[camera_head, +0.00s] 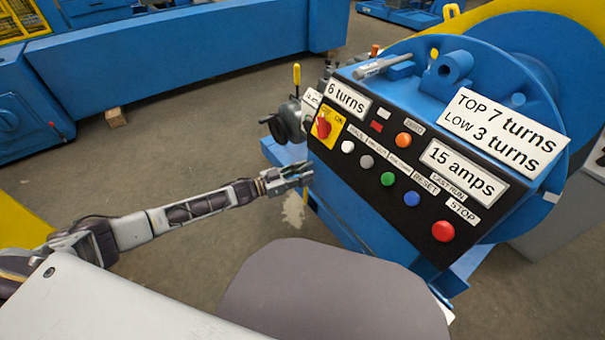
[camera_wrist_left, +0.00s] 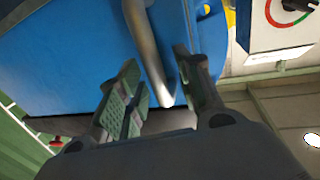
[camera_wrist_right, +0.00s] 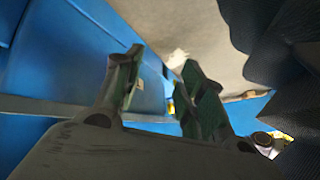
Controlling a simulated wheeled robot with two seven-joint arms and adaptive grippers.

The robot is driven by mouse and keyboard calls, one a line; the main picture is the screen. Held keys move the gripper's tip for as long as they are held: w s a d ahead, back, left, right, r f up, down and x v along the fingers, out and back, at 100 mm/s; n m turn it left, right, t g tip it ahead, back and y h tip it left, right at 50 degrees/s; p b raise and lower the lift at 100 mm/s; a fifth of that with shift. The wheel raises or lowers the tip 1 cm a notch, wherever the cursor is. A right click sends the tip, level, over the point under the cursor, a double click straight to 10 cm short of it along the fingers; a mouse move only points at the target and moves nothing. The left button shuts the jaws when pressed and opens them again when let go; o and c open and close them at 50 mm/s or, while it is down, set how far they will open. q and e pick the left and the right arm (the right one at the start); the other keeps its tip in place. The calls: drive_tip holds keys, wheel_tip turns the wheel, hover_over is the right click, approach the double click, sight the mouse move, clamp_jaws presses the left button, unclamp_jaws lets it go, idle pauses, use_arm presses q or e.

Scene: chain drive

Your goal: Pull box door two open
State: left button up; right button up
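No door marked as box door two can be made out. In the head view my left gripper (camera_head: 303,172) is beside the blue machine (camera_head: 285,153), just below its control panel (camera_head: 400,160). In the left wrist view, a curved grey metal bar (camera_wrist_left: 148,50) runs in front of a blue surface (camera_wrist_left: 85,55), with its lower end between the spread fingers of the left gripper (camera_wrist_left: 160,85). I cannot tell whether the fingers touch it. My right gripper (camera_wrist_right: 160,80) is open and empty in the right wrist view, near blue machinery; it is hidden in the head view.
The panel carries a red switch (camera_head: 323,128), several buttons and a red stop button (camera_head: 443,231). A handwheel (camera_head: 280,130) and a yellow-topped lever (camera_head: 297,75) stand left of it. A long blue machine (camera_head: 190,45) lies at the back. Open floor (camera_head: 190,120) lies between.

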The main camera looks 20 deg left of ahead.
use_arm(q)
clamp_jaws()
use_arm(e)
drive_tip(key=shift+w+r, duration=0.1)
drive_tip(key=shift+w, duration=0.1)
